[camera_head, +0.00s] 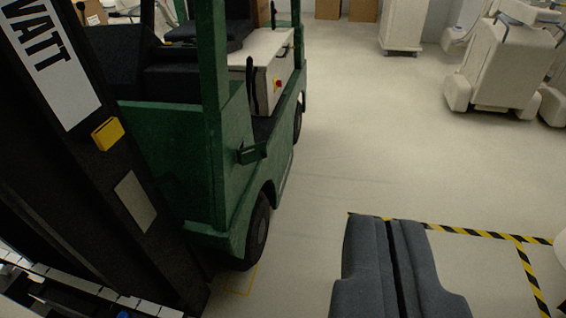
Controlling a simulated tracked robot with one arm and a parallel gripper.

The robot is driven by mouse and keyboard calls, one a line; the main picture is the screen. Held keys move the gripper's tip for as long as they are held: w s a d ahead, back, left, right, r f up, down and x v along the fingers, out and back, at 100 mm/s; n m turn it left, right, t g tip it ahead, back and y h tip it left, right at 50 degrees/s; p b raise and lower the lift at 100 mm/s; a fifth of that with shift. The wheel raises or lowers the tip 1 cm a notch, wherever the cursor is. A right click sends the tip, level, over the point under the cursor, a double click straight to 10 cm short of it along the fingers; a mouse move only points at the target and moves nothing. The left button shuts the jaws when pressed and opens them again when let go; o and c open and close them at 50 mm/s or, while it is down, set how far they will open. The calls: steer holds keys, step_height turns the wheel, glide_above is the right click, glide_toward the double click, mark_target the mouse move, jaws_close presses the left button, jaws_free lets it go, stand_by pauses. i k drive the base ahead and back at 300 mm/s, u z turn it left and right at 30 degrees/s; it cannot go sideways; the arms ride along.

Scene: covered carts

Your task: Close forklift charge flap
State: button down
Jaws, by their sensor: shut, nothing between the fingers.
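The green forklift (225,165) stands at the left of the head view, with its wheels on the floor. A pale box-like body (262,55) with a red and yellow button (277,86) sits on its far side. I cannot make out the charge flap for sure or tell whether it is open. My gripper (387,221) is at the bottom, right of centre. Its two dark grey fingers are shut together with nothing between them. It is apart from the forklift, with open floor behind it in the picture.
Covered white carts (503,65) stand at the upper right. Black and yellow tape (470,230) marks the floor. The pale floor between the forklift and the carts is clear.

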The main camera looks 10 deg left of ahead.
mark_target(254, 153)
steer(key=i, duration=1)
